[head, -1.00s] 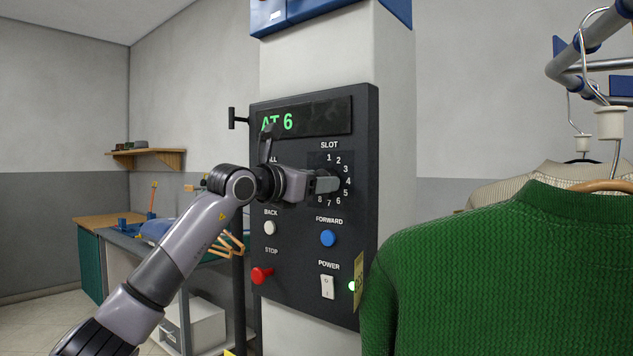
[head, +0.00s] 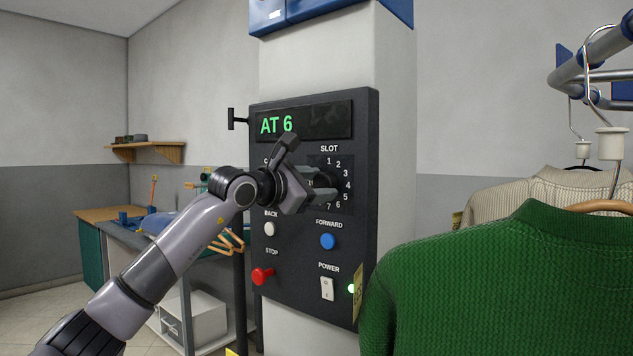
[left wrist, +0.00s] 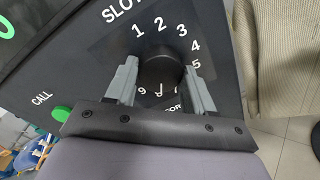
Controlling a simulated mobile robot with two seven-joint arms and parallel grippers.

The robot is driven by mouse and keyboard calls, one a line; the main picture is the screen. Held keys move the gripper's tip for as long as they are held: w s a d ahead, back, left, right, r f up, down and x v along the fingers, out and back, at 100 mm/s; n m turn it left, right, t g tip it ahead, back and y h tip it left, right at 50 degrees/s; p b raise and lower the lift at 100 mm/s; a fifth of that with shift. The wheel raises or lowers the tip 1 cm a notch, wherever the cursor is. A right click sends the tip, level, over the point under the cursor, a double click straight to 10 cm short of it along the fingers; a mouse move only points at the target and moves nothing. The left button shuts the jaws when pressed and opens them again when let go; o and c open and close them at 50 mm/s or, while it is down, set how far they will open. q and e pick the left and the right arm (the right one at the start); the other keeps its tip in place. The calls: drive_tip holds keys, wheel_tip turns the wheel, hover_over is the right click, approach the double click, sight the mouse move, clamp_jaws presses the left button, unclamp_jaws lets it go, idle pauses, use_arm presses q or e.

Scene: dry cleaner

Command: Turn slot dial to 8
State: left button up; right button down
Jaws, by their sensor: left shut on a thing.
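The slot dial is a black round knob (left wrist: 160,70) ringed by white numbers on the dark control panel (head: 300,258). My left gripper (head: 322,190) is at the dial, mostly covering it in the head view. In the left wrist view, its two grey fingers (left wrist: 163,78) stand on either side of the knob, shut on it. Numbers 1 to 5 are readable there; the lower ones are partly covered. The knob's pointer cannot be made out. The panel's display (head: 303,120) reads "AT 6" in green. My right gripper is not in view.
Below the dial are a white BACK button (head: 269,229), a blue FORWARD button (head: 328,241), a red STOP button (head: 262,275) and a POWER switch (head: 327,289). A green sweater (head: 490,285) hangs close on the right. A bench (head: 125,240) stands at the left.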

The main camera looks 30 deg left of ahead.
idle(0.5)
use_arm(q)
drive_tip(key=o, duration=1)
drive_tip(key=s, duration=0.2)
drive_tip(key=s+b, duration=0.1)
drive_tip(key=s, duration=0.1)
drive_tip(key=s+a+b, duration=0.1)
drive_tip(key=s, duration=0.2)
drive_tip(key=shift+r, duration=0.1)
drive_tip(key=shift+s, duration=0.1)
